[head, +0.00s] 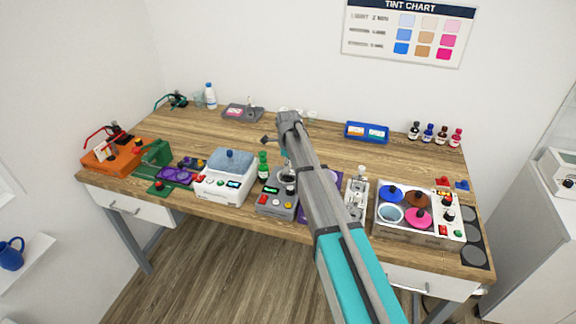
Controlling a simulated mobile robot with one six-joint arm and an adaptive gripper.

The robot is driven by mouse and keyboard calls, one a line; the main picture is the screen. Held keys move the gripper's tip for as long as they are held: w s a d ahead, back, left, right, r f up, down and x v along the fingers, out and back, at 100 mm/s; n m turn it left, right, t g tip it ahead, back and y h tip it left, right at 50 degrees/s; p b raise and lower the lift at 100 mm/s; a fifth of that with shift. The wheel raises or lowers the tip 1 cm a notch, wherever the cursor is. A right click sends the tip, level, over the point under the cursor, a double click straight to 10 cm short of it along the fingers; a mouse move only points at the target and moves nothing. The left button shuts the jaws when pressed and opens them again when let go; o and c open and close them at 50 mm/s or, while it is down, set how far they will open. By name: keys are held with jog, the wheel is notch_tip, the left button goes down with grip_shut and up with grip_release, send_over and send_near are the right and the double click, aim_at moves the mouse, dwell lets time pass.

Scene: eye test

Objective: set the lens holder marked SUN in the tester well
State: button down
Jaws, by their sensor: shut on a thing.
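My arm reaches from the lower right over the middle of the table. My gripper (287,165) is mostly hidden behind my own forearm, low over a grey device (275,205) with a green-lit screen and coloured buttons, which looks like the tester. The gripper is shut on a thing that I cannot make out. The device's round top is partly covered, so its well does not show clearly. I cannot read SUN on anything, and no lens holder can be told for sure.
Left of the grey device stand a green bottle (263,165), a white machine (225,178) and an orange box (110,155). To the right is a metal unit with coloured lids (391,194). A blue tray (367,132) and small bottles (428,133) stand behind.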

jog(key=shift+f, duration=0.15)
jog(key=shift+c, duration=1.9)
grip_release()
jog(key=o, duration=0.3)
jog(key=shift+r+p, duration=2.9)
jog(key=shift+r, duration=0.15)
